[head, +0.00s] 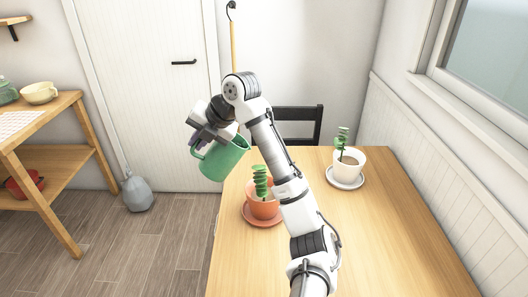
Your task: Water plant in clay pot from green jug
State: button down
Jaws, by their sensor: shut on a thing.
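My gripper (208,137) is shut on the green jug (226,161) and holds it in the air near the table's left edge. The jug is tilted, and its handle shows at its left side. The clay pot (264,207) stands on an orange saucer (262,221) on the table, to the right of and lower in the picture than the jug. A green plant (261,181) rises from the pot. My arm hides part of the pot's right side. No water stream shows, and I cannot see inside the jug.
A white pot (349,164) with another plant stands on a white saucer (345,181) at the back right of the wooden table (395,240). A dark chair (298,115) is behind the table. A wooden shelf (62,155) with bowls stands at the left. The table's right part is clear.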

aim_at(189, 153)
jog(key=shift+d+r, duration=0.15)
jog(key=shift+r, duration=0.1)
jog(key=shift+w+d+r+y+p, duration=0.1)
jog(key=shift+d+r+y+p, duration=0.2)
jog(key=shift+r+y, duration=0.2)
jog(key=shift+r, duration=0.1)
dwell(0.4)
jog(key=a+f+h, duration=0.1)
jog(key=a+f+h+b, duration=0.1)
jog(key=f, duration=0.1)
jog(key=s+a+f+h+b, duration=0.1)
jog(key=f, duration=0.1)
jog(key=shift+a+f+n, duration=0.1)
jog(key=shift+a+n, duration=0.2)
jog(key=shift+a, duration=0.05)
jog(key=a+f+n+t+h+b, duration=0.1)
jog(key=a+f+h, duration=0.2)
jog(key=f+h, duration=0.2)
jog(key=shift+s+a+f+t, duration=0.2)
jog(key=shift+s+f+t, duration=0.1)
jog(key=shift+s+f, duration=0.2)
dwell(0.6)
